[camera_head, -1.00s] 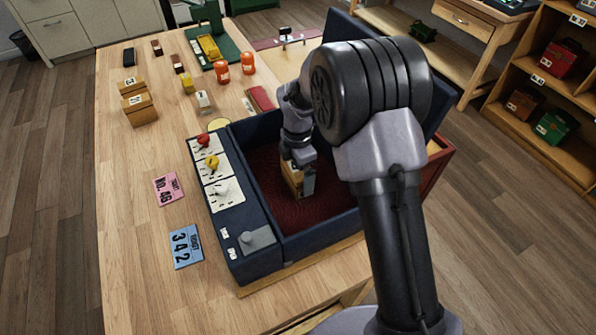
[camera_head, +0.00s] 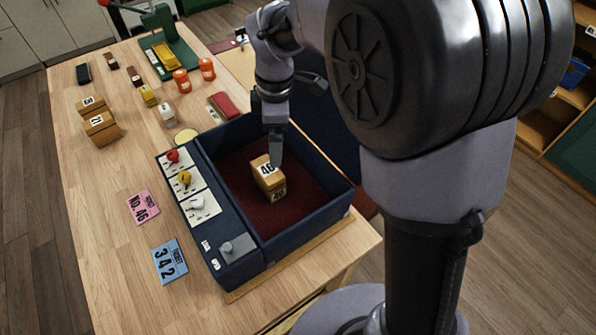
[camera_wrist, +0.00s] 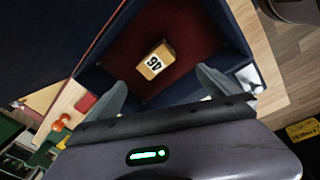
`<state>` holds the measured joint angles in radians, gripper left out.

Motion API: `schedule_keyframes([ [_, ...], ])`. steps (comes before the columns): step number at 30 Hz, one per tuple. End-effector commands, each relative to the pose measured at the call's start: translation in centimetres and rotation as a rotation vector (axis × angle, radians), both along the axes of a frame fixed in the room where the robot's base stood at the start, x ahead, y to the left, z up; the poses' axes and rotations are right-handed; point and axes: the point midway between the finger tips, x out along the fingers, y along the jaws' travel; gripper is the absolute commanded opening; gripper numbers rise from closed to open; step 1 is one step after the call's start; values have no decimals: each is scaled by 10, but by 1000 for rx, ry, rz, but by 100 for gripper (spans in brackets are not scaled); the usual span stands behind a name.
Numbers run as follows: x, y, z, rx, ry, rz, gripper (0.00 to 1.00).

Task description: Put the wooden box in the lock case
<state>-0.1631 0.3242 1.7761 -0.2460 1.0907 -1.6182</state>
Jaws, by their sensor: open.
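The wooden box (camera_head: 267,179), marked 46, rests on the dark red floor of the blue lock case (camera_head: 331,204). In the wrist view the wooden box (camera_wrist: 155,61) lies apart from the fingers, with red lining around it. My gripper (camera_head: 276,163) is above the box inside the case's outline. In the wrist view my gripper (camera_wrist: 160,82) is open and empty, its fingers spread either side of the box. The case's control panel carries a red knob (camera_head: 172,156), a yellow knob (camera_head: 184,178), a white knob (camera_head: 197,203) and a grey lever (camera_head: 237,246). The raised lid is partly hidden behind my arm.
A pink card (camera_head: 142,207) marked NO. 46 and a blue card (camera_head: 169,262) marked 342 lie left of the case. Two more wooden boxes (camera_head: 101,128), orange jars (camera_head: 183,81) and a red pad (camera_head: 224,105) are farther back.

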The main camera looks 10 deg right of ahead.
Motion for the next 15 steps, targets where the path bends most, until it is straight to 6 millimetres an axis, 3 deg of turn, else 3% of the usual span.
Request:
schedule_keyframes([
  [1, -27, -11, 33, 47, -41, -206, 100],
  [3, -72, -24, 68, 145, -84, -562, 100],
  [6, -139, -37, 95, 313, -119, -1049, 100],
  [10, -200, -44, 95, 516, -111, -1515, 100],
  [12, -218, -45, 90, 587, -97, -1658, 100],
  [15, -227, -46, 86, 632, -86, -1748, 100],
])
